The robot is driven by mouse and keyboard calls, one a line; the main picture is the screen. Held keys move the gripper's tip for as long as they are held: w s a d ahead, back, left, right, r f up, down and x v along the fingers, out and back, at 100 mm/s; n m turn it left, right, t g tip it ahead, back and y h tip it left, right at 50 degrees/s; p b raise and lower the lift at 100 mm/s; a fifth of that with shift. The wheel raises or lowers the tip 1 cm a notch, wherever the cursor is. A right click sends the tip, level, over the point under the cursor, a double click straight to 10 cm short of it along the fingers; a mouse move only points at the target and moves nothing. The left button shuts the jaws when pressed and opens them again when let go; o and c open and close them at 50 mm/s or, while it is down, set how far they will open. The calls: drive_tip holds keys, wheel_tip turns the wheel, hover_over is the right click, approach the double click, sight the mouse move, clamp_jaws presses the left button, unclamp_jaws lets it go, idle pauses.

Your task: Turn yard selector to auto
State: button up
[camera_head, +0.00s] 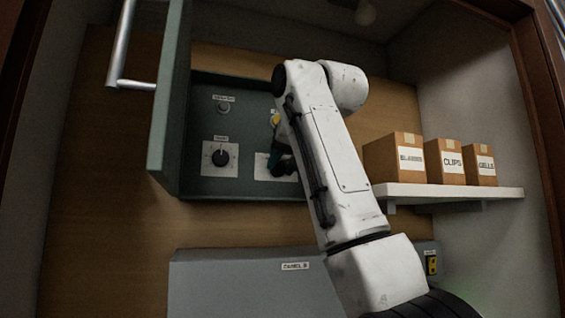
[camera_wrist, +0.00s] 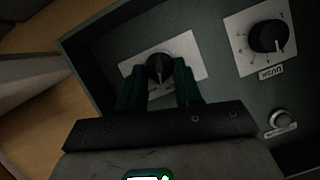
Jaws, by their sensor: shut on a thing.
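In the wrist view, a black rotary knob (camera_wrist: 158,62) on a white plate sits between the two dark green fingers of my gripper (camera_wrist: 159,82). The fingers are shut on the knob, one on each side. Its white plate (camera_head: 263,172) shows partly in the head view; my gripper (camera_head: 279,160) and arm hide most of the knob there. A second black knob (camera_head: 220,157) on a white plate with marks is to the left, and it also shows in the wrist view (camera_wrist: 268,37).
The knobs sit inside a grey-green box with an open door (camera_head: 170,95) on its left. A silver button (camera_head: 224,107) and a yellow one (camera_head: 275,119) are above. A shelf (camera_head: 450,192) with cardboard boxes is to the right; a grey cabinet (camera_head: 230,285) is below.

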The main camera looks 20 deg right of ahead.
drive_tip(key=m+y, duration=0.1)
drive_tip(key=m, duration=0.1)
drive_tip(key=m+y, duration=0.1)
drive_tip(key=m, duration=0.1)
drive_tip(key=shift+d+f+t+y, duration=0.15)
drive_tip(key=shift+d+t+y, duration=0.15)
drive_tip(key=shift+d, duration=0.05)
idle(0.4)
drive_tip(key=o, duration=1)
drive_tip(key=b+v, duration=0.4)
drive_tip(key=v, duration=0.6)
drive_tip(key=shift+s+d, duration=0.2)
drive_tip(key=shift+s, duration=0.2)
